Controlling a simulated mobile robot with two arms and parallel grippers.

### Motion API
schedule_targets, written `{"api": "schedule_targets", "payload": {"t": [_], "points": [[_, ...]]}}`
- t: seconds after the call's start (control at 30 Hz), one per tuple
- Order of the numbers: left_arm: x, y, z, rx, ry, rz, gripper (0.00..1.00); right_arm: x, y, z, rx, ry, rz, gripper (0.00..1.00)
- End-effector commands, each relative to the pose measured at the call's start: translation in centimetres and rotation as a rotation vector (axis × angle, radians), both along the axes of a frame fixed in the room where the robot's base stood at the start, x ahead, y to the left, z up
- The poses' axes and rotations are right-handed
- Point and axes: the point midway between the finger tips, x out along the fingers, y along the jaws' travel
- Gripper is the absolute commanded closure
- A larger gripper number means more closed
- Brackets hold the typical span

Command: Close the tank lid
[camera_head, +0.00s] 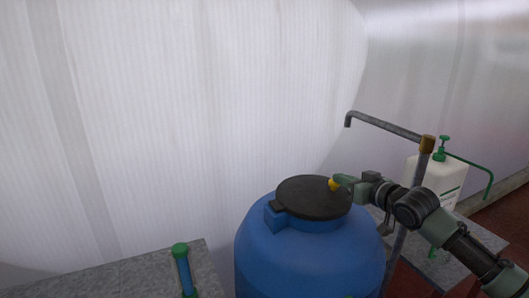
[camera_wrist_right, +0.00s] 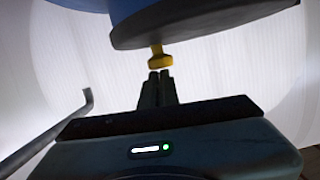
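The blue tank (camera_head: 300,255) stands in the lower middle of the head view. Its round black lid (camera_head: 312,196) lies over the opening, with a blue hinge block at its left; I cannot tell whether it is fully seated. A yellow knob (camera_head: 334,185) sits at the lid's right edge. My right gripper (camera_head: 344,180) is at the knob, coming in from the right. In the right wrist view, the lid (camera_wrist_right: 200,22) and knob (camera_wrist_right: 160,60) are just beyond my fingertips (camera_wrist_right: 160,76), which look closed together with nothing between them. My left gripper is not in view.
A grey pipe with a bent spout (camera_head: 385,127) rises just right of the tank. Behind my right arm stands a white sprayer bottle (camera_head: 452,178) with a green pump. A grey bench (camera_head: 120,278) with a green-capped blue tube (camera_head: 183,268) is at the lower left.

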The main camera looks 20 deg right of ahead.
Motion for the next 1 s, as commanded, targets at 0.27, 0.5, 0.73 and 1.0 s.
{"api": "schedule_targets", "payload": {"t": [0.27,0.5,0.73,1.0], "points": [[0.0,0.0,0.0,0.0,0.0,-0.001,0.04,-0.1,0.2,-0.8,0.001,0.018,0.002,1.0],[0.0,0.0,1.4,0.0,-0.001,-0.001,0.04,0.0,0.2,0.6,0.002,0.017,0.002,1.0],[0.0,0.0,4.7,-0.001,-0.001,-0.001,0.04,0.4,0.3,4.1,0.0,0.006,-0.001,1.0],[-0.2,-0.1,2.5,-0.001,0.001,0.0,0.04,-2.5,-0.1,4.0,-0.003,0.007,-0.002,1.0]]}}
